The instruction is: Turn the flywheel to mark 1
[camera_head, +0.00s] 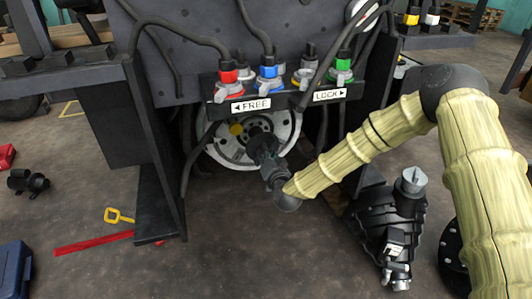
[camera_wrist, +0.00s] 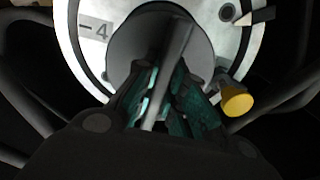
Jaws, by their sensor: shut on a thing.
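The flywheel (camera_head: 218,150) is a silver disc low in the middle of the forklift, below the FREE and LOCK signs. In the wrist view the flywheel (camera_wrist: 95,12) shows a "4" plate at upper left. A pale pointer (camera_wrist: 258,17) reaches in over its rim at upper right. A yellow knob (camera_head: 236,129) sits near the rim; it also shows in the wrist view (camera_wrist: 236,99). My gripper (camera_head: 263,143) is at the flywheel's centre. In the wrist view my gripper (camera_wrist: 168,80) is shut on the grey hub bar (camera_wrist: 176,42). Mark 1 is not visible.
Red (camera_head: 228,77), blue (camera_head: 268,72) and green (camera_head: 341,72) connectors sit in a row above the flywheel, with hanging hoses. Dark side plates (camera_head: 165,120) flank the opening. A black mechanical part (camera_head: 390,225) lies at lower right. The floor in front is mostly clear.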

